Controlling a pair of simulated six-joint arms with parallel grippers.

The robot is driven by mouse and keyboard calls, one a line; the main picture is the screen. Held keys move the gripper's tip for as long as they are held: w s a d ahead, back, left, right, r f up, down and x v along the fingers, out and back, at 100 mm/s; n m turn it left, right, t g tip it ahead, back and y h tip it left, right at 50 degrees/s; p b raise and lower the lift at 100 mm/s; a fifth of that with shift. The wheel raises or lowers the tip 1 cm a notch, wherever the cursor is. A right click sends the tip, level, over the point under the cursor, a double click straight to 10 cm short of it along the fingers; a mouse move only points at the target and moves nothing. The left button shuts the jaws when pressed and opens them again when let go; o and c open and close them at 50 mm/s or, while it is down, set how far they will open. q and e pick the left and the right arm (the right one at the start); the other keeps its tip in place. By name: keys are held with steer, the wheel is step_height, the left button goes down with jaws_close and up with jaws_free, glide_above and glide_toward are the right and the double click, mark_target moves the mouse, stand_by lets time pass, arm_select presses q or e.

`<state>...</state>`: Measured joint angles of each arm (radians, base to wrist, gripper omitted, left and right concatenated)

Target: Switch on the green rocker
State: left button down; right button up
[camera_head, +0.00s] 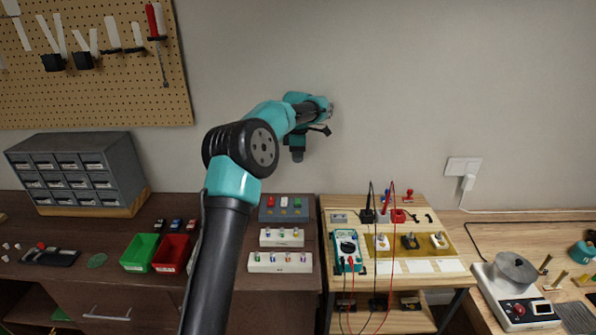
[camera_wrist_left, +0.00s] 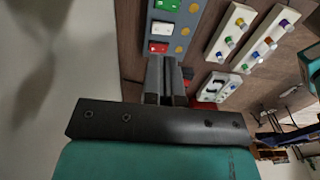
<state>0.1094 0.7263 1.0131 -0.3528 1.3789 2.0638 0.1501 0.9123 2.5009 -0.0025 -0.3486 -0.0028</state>
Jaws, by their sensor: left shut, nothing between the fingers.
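The grey-blue switch panel (camera_head: 265,217) stands at the back of the dark bench, with red, white and green rockers in a row. The green rocker (camera_head: 297,202) is the rightmost in the head view. In the left wrist view it is at the top edge (camera_wrist_left: 167,5), partly cut off, with the white and red ones below it. My left gripper (camera_head: 297,155) points down, above and apart from the panel. Its fingers (camera_wrist_left: 167,75) are shut and empty; they appear closest to the red rocker in the wrist view. The rocker's tilt is too small to tell. My right gripper is out of view.
Two white strips (camera_head: 282,237) with coloured knobs lie in front of the panel. A green bin (camera_head: 139,252) and a red bin (camera_head: 171,253) stand to the left. A multimeter (camera_head: 347,248) with cables is on the right bench. The wall is close behind.

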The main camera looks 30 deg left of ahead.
arm_select(q)
steer(key=shift+w+a+r, duration=0.1)
steer(key=shift+w+r, duration=0.05)
steer(key=shift+r, duration=1.3)
steer(key=shift+f, duration=0.15)
glide_above(297, 201)
step_height(297, 201, down, 14)
steer(key=shift+r, duration=0.25)
steer(key=shift+r, duration=0.15)
